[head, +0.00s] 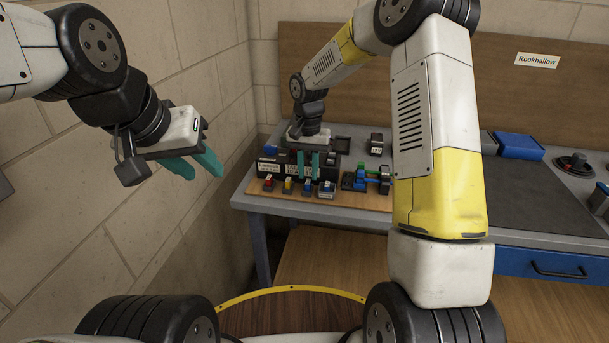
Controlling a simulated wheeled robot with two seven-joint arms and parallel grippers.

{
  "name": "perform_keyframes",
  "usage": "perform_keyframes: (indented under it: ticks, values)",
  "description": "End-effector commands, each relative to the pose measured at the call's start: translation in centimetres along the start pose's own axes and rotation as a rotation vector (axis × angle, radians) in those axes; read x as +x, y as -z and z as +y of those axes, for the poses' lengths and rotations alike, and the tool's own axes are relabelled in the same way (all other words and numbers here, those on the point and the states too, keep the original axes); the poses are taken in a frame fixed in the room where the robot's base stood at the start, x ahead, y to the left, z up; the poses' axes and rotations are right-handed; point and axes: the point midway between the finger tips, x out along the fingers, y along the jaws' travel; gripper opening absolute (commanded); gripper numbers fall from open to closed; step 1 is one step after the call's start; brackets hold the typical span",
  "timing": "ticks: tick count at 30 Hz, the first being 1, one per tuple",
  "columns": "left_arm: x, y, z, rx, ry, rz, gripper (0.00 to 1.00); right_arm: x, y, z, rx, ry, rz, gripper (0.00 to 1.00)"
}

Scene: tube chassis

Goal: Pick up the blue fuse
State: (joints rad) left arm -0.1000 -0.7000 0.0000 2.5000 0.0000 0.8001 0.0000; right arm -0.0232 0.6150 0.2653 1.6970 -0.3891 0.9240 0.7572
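The blue fuse (307,187) stands in a row of small coloured fuses at the front of the workbench, between a yellow one and a white one. My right gripper (308,176) points down right at the blue fuse, its two teal fingers apart with a dark gap between them. Its fingertips appear just above or behind the fuse; I cannot tell whether they touch it. My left gripper (206,172) is open and empty, held in the air near the left wall, away from the bench.
A red fuse (268,183) and a yellow fuse (287,185) stand to the left, a white fuse (326,189) to the right. A black labelled chassis (270,166) lies behind them. A green-and-blue part (372,178) is further right. A blue box (519,146) sits at the back right.

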Motion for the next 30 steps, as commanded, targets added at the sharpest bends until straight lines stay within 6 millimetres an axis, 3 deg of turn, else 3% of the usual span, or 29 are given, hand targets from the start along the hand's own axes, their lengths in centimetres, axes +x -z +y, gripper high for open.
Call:
perform_keyframes:
  ticks: [6,14,18,30]
  values:
    - [0.0,0.0,0.0,0.000,0.000,0.000,0.36,2.6,-0.2,-0.1,-0.002,0.001,-0.002,0.24]
    - [0.0,0.0,0.0,0.000,0.000,0.000,0.36,2.9,-0.2,0.0,-0.002,0.001,-0.001,0.24]
    - [0.0,0.0,0.0,0.000,0.000,0.000,0.36,2.8,-0.2,0.0,-0.002,0.001,-0.001,0.00]
    - [0.0,0.0,0.0,0.000,0.000,0.000,0.36,2.7,-0.2,0.0,-0.002,0.001,0.000,0.00]
